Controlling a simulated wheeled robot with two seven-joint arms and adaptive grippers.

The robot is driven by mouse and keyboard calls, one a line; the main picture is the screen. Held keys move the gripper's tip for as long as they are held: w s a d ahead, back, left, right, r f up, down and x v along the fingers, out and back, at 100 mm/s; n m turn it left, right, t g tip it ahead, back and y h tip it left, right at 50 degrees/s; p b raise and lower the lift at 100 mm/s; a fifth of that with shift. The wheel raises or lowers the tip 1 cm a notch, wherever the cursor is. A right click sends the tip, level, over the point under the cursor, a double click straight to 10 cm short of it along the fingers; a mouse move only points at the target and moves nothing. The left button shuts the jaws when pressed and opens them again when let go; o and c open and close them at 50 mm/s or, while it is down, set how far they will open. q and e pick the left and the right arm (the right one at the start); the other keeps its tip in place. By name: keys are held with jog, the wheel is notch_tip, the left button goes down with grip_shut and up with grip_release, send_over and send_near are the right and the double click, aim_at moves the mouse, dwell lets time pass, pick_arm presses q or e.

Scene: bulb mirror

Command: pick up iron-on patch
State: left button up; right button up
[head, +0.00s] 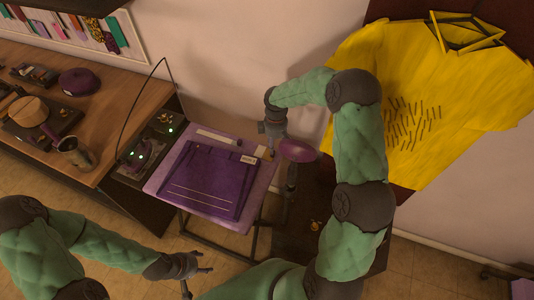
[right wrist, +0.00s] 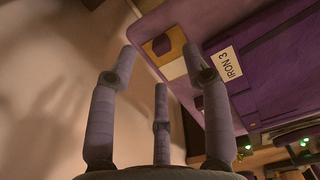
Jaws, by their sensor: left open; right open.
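A small tan square with a dark purple shape on it, which looks like the iron-on patch (right wrist: 165,46), lies at the corner of the lilac table in the right wrist view. In the head view a tan piece (head: 262,152) shows at that corner, partly hidden by my right gripper. My right gripper (head: 271,146) is open above that corner, fingers pointing down. In the right wrist view its three fingers (right wrist: 158,64) are spread and empty, with the patch beyond the tips. My left gripper (head: 197,265) is open and empty at the lower middle, away from the table.
The lilac table (head: 161,185) holds a folded purple item (head: 208,180) and a label reading "IRON 3" (right wrist: 229,67). A purple oval pad (head: 298,150) stands right of it. A dark unit with green lights (head: 150,142) stands left. A yellow shirt (head: 400,70) hangs at right.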

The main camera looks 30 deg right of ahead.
aim_at(265, 151)
jog(key=f, duration=0.5)
jog(key=shift+w+f+b, duration=0.3)
jog(key=shift+f+b, duration=0.05)
jog(key=shift+b, duration=0.05)
jog(key=shift+a, duration=0.1)
jog(key=c, duration=1)
